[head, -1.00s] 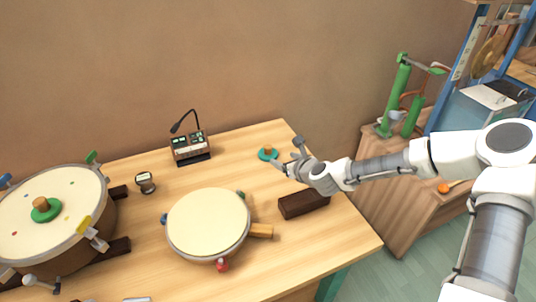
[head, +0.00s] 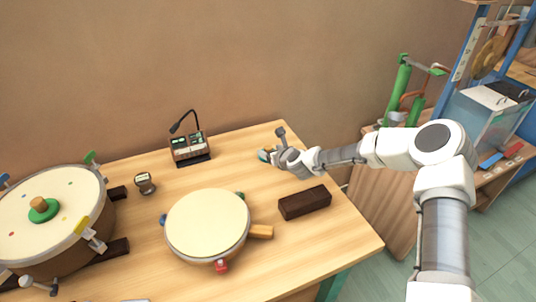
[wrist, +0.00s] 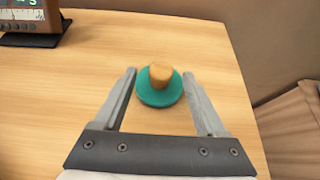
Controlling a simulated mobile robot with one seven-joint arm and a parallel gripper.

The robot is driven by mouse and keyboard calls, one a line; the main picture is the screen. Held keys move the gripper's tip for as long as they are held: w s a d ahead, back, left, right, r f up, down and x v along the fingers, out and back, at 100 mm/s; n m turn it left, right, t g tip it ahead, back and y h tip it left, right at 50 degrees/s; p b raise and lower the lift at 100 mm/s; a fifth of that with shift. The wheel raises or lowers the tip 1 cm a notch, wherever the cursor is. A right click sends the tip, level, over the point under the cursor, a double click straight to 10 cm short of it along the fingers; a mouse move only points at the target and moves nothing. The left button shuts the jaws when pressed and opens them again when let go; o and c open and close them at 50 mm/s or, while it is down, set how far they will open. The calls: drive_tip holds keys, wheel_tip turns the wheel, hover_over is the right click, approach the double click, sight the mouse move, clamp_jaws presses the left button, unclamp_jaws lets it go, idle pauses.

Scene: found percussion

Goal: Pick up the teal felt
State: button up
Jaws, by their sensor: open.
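The teal felt (wrist: 158,95) is a round teal disc with a tan wooden knob on top, lying flat on the wooden table (wrist: 60,110). In the wrist view it sits between the tips of my gripper (wrist: 160,78), with a finger on each side and a gap to each. My gripper is open and empty. In the head view my gripper (head: 272,158) is at the table's back right and hides most of the teal felt (head: 263,155).
A dark brown block (head: 305,202) lies in front of my gripper. A cream-topped drum (head: 208,222) is front left of it. A device with a bent microphone (head: 190,148) stands to the left. A large drum (head: 50,215) with a green disc is far left.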

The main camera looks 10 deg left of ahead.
drive_tip(key=shift+w+a+f, duration=0.3)
drive_tip(key=shift+w+f, duration=0.1)
drive_tip(key=shift+w, duration=0.1)
clamp_jaws()
